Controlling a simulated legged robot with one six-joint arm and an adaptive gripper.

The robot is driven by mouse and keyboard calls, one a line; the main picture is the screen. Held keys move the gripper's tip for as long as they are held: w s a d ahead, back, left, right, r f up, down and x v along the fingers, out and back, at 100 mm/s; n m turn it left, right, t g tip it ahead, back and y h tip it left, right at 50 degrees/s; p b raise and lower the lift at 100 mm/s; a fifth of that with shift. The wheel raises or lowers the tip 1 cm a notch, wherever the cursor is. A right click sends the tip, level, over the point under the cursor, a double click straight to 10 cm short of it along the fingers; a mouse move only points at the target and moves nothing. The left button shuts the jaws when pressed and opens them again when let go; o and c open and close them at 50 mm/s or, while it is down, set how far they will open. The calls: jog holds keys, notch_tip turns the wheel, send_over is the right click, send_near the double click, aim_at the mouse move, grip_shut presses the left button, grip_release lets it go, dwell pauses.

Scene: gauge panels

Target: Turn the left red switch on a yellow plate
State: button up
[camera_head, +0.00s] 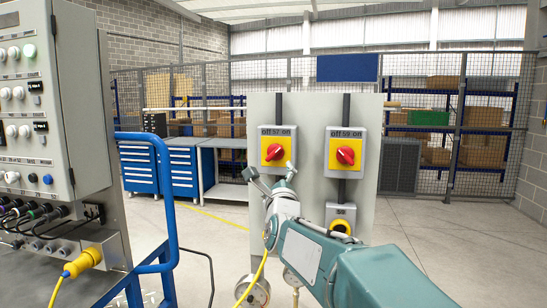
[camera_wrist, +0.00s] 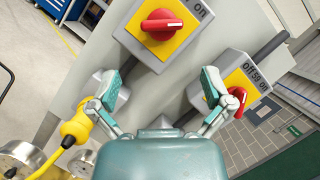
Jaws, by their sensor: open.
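The left red switch (camera_head: 274,152) sits on a yellow plate (camera_head: 266,142) in a grey box on the panel. Its handle is slanted in the head view. In the wrist view, the left red switch (camera_wrist: 161,20) is at the top, on its yellow plate (camera_wrist: 163,46). My gripper (camera_head: 270,175) is open and empty, just below this switch in the head picture. In the wrist view my gripper (camera_wrist: 160,85) has its fingers spread wide, with the switch beyond them and apart from them. Nothing hides the handle.
A similar right red switch (camera_head: 345,155) is beside it; it also shows in the wrist view (camera_wrist: 236,101). A yellow-ringed button box (camera_head: 340,224) is below that. Gauges (camera_head: 256,291) sit low on the panel. A control cabinet (camera_head: 40,100) and blue rail (camera_head: 165,200) stand left.

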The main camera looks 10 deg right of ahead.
aim_at(274, 157)
jog(key=x, duration=1)
jog(key=shift+w+d, duration=0.15)
jog(key=shift+c, duration=0.3)
jog(key=c, duration=0.8)
